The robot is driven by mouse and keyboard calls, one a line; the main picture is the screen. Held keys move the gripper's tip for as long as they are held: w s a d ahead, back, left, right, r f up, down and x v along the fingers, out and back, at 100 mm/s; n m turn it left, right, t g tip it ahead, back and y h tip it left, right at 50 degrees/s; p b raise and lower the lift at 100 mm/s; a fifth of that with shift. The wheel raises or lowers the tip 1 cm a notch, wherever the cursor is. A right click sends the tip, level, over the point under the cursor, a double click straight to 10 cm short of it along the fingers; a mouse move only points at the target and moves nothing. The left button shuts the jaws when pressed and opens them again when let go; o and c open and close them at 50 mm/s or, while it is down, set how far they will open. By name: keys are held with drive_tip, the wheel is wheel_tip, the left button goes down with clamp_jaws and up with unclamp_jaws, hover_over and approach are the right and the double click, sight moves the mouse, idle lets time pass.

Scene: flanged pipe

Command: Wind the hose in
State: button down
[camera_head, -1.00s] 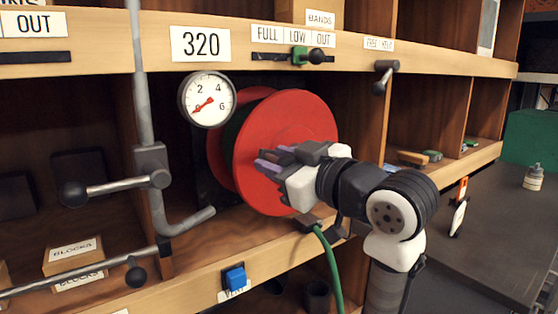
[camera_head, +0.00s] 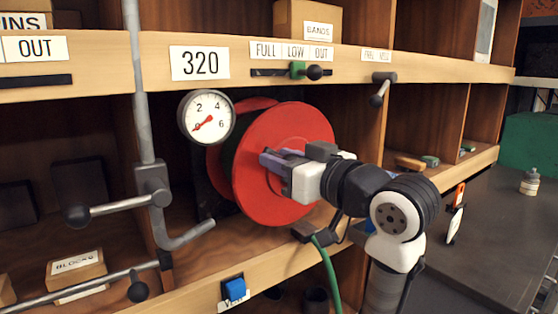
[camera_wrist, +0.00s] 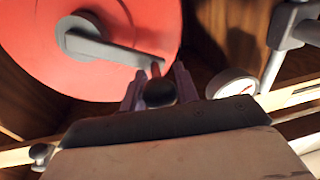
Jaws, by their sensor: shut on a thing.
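The red reel (camera_head: 262,196) stands in the middle bay of the shelf, its face turned toward me. In the wrist view the red disc (camera_wrist: 60,50) carries a grey crank arm (camera_wrist: 115,51) running from its hub toward my gripper. My gripper (camera_head: 270,162) is in front of the disc; in the wrist view its purple fingers (camera_wrist: 158,88) are closed around the dark crank knob (camera_wrist: 160,92). The green hose (camera_head: 328,272) hangs down from a dark guide (camera_head: 306,231) on the shelf edge below the reel. The hose on the drum is mostly hidden.
A gauge (camera_head: 206,117) and a grey pipe with a lever (camera_head: 118,207) stand left of the reel. A small lever (camera_head: 380,88) under a label, its wording blurred, is at upper right. A blue switch (camera_head: 234,289) sits on the lower shelf edge. A dark bench (camera_head: 490,215) lies right.

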drive_tip(key=w+d+r+m+t+p, duration=0.1)
drive_tip(key=w+d+r+m+p, duration=0.3)
drive_tip(key=m, duration=0.7)
drive_tip(key=shift+w+d+r+m+t+h+p, duration=0.3)
drive_tip(key=shift+d+m+p, duration=0.1)
drive_tip(key=shift+d+p, duration=1.05)
drive_tip(key=shift+a, duration=0.2)
drive_tip(key=c, duration=1.1)
unclamp_jaws()
drive_tip(key=shift+o, duration=0.2)
drive_tip(key=shift+f, duration=0.1)
